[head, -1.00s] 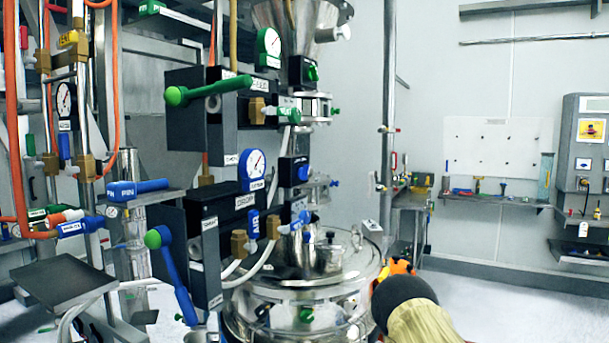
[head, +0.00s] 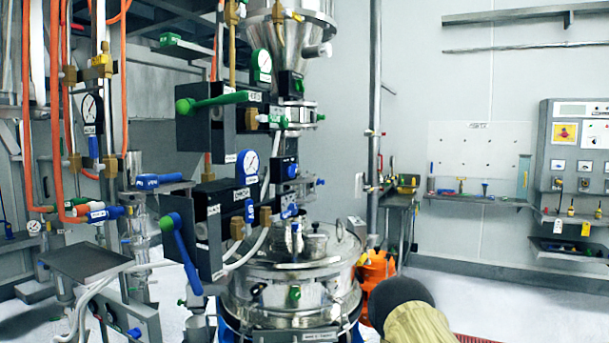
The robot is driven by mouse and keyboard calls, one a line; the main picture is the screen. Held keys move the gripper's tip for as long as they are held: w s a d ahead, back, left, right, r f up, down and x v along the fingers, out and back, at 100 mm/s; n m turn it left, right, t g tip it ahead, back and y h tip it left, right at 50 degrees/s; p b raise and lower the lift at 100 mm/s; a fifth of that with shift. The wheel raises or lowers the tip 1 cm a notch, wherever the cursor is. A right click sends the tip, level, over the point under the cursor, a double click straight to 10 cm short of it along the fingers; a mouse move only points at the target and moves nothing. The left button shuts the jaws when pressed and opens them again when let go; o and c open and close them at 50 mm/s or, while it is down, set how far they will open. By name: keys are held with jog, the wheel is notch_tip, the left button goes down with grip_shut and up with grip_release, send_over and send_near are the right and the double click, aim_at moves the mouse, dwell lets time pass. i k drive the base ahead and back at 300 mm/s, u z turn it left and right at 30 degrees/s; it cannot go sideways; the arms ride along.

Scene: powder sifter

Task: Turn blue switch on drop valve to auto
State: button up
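The lower dark valve box (head: 206,240) on the powder sifter stands left of centre in the head view. Its label is too small to read surely. A long blue lever (head: 188,262) with a green round end hangs tilted down at its left side. Another small blue handle (head: 289,206) sits below that. I cannot tell which blue part is the drop valve's switch or its setting. My gripper is not visible; only a dark rounded part and tan section of my arm show at the bottom right.
The upper valve box (head: 206,130) carries a green lever (head: 219,101). The steel sifter vessel (head: 290,280) stands at centre, with an orange object (head: 375,272) beside it. Pipes and a flat dark tray (head: 86,263) stand at left. Open floor lies at right.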

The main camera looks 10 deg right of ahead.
aim_at(291, 170)
jog(key=z, duration=1.05)
jog(key=i, duration=0.7)
jog(key=u, duration=0.2)
